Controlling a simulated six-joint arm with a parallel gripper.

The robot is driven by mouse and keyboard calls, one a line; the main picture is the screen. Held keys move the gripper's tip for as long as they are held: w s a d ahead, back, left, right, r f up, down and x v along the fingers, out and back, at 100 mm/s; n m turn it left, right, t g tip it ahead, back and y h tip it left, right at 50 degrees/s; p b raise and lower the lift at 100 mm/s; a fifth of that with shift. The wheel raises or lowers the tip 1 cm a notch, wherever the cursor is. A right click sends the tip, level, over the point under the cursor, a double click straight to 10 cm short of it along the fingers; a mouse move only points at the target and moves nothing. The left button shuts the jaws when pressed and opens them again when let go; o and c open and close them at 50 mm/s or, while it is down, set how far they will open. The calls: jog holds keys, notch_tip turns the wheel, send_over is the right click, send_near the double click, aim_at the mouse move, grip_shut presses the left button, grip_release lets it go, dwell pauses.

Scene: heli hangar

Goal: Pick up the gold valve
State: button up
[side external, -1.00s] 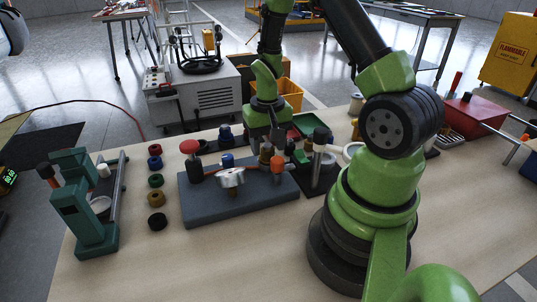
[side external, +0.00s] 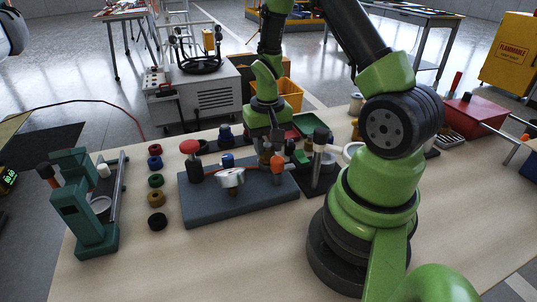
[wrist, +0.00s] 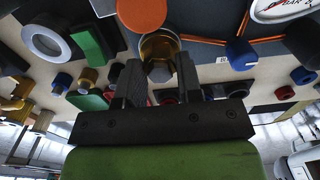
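The gold valve (wrist: 158,48) shows in the wrist view as a round, hollow gold-coloured piece just beyond and between my fingertips. My gripper (wrist: 158,68) has its two dark fingers spread apart, one on each side of the valve's near edge. Contact with the valve is not clear. In the side view my gripper (side external: 268,138) points down at the back edge of the grey fixture block. A small gold-brown piece (side external: 265,156) stands just below it, probably the same valve, partly hidden among neighbouring parts.
An orange knob (wrist: 142,14) sits right beside the valve. The front of the table is clear.

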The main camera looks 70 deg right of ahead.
aim_at(267, 145)
jog(key=shift+c, duration=0.4)
jog(key=shift+r, duration=3)
